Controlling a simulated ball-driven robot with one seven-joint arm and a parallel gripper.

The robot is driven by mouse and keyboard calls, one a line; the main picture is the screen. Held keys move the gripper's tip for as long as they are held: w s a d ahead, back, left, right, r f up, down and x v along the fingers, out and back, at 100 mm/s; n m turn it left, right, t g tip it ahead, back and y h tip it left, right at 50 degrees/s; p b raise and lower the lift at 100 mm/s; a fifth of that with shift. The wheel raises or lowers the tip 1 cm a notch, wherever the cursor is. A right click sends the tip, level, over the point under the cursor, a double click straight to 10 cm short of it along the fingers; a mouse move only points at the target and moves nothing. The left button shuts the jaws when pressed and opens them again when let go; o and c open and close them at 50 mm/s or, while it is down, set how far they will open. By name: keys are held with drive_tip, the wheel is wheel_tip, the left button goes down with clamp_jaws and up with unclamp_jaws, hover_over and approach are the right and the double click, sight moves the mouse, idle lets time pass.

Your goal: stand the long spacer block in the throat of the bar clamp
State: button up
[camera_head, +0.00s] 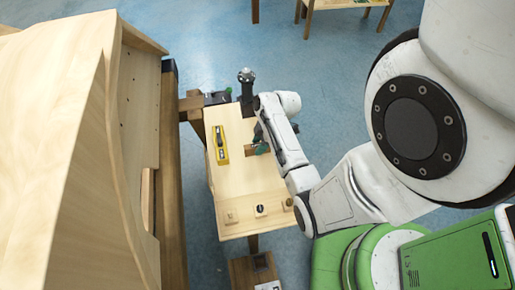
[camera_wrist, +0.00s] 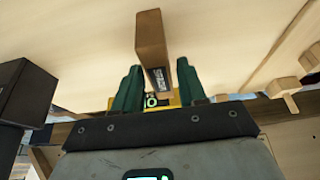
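A long brown wooden block with a dark label (camera_wrist: 150,42) stands out in the middle of the wrist view. In the head view a brown block (camera_head: 249,149) shows on the bench beside my gripper. My gripper (camera_wrist: 159,72) has green fingers, one on each side of the block. A narrow gap shows by the right finger; contact on the left is unclear. In the head view my gripper (camera_head: 261,145) is partly hidden by my arm. A dark device with an upright knob (camera_head: 246,80) stands at the bench's far end; I cannot tell if it is the bar clamp.
A yellow level-like tool (camera_head: 220,145) lies left of my gripper on the pale bench (camera_head: 238,185). Small wooden pieces (camera_head: 260,210) sit along the near edge. A large wooden frame (camera_head: 75,140) stands at left. A black box (camera_wrist: 25,92) is at left in the wrist view.

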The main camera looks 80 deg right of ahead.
sight(255, 146)
clamp_jaws()
drive_tip(key=shift+r, duration=0.1)
drive_tip(key=v, duration=0.2)
drive_tip(key=w+v, duration=0.1)
drive_tip(key=v, duration=0.1)
drive_tip(key=shift+s+a+r+p, duration=0.1)
drive_tip(key=shift+a+r+p, duration=0.1)
drive_tip(key=shift+r+p, duration=0.15)
drive_tip(key=s+r, duration=0.1)
drive_tip(key=r, duration=0.1)
drive_tip(key=s+r, duration=0.2)
drive_tip(key=shift+s+d, duration=0.15)
drive_tip(key=shift+s, duration=0.05)
drive_tip(key=s+r+p, duration=0.2)
drive_tip(key=s+r, duration=0.3)
drive_tip(key=s, duration=0.5)
drive_tip(key=shift+d+p, duration=0.3)
drive_tip(key=shift+p, duration=0.1)
